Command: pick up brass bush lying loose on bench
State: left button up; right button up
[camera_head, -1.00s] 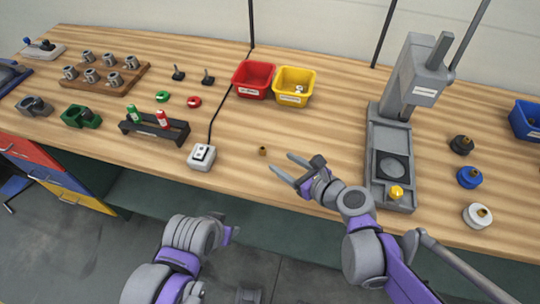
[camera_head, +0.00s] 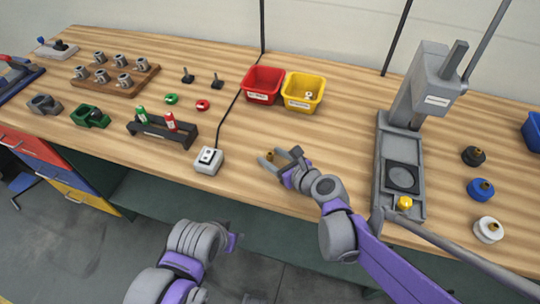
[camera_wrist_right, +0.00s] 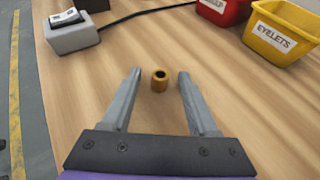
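The brass bush (camera_head: 270,156) is a small hollow cylinder standing upright on the wooden bench (camera_head: 330,125). In the right wrist view the bush (camera_wrist_right: 159,80) sits between the tips of my right gripper's fingers, with a gap on each side. My right gripper (camera_head: 279,157) is open, low over the bench, and touches nothing that I can see; it also fills the lower part of the right wrist view (camera_wrist_right: 156,76). My left arm (camera_head: 195,245) is in front of the bench at the bottom of the head view; its fingers cannot be made out clearly.
A white switch box (camera_head: 208,160) with a black cable stands left of the bush. Red (camera_head: 262,85) and yellow (camera_head: 303,92) bins stand behind it. A grey press (camera_head: 400,160) stands to the right. The bench around the bush is clear.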

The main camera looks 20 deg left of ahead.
grip_shut()
